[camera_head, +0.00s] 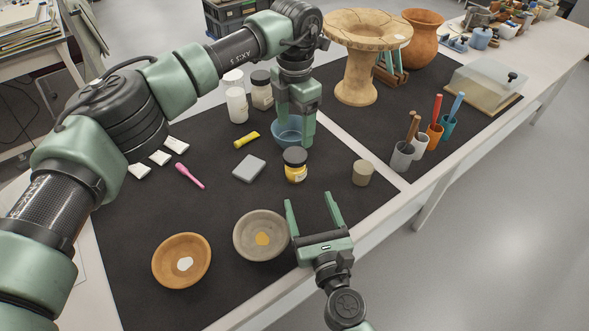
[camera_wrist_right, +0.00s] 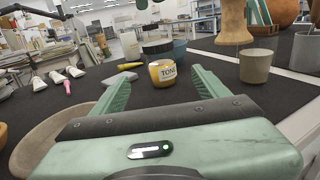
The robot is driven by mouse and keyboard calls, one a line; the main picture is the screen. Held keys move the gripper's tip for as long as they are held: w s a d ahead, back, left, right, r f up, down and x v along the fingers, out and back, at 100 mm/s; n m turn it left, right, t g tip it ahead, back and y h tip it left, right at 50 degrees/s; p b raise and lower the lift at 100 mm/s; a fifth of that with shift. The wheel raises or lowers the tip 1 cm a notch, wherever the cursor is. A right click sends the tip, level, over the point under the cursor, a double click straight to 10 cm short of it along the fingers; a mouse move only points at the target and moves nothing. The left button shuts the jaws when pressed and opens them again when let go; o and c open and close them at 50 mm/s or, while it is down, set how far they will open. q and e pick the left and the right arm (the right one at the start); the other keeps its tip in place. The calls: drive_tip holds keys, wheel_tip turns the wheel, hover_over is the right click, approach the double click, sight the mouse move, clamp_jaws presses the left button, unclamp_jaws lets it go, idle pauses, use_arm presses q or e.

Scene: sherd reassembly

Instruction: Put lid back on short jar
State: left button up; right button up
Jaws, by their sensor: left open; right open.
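The short yellow jar (camera_head: 296,175) stands upright on the dark mat, its label facing my right gripper. My left gripper (camera_head: 295,132) is open and empty, pointing down above and behind the lid, in front of the blue bowl. My right gripper (camera_head: 310,199) is open and empty, low over the mat, its fingers pointing towards the jar.
A blue bowl (camera_head: 287,136) is behind the jar. A grey block (camera_head: 249,168) and yellow tube (camera_head: 246,139) lie left, a beige cylinder (camera_head: 363,172) right. A grey dish (camera_head: 247,236) is close beside my right gripper, a tan dish (camera_head: 181,274) further left. Tool cups (camera_head: 402,157) stand right.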

sight(298, 172)
drive_tip(key=x, duration=1.2)
clamp_jaws()
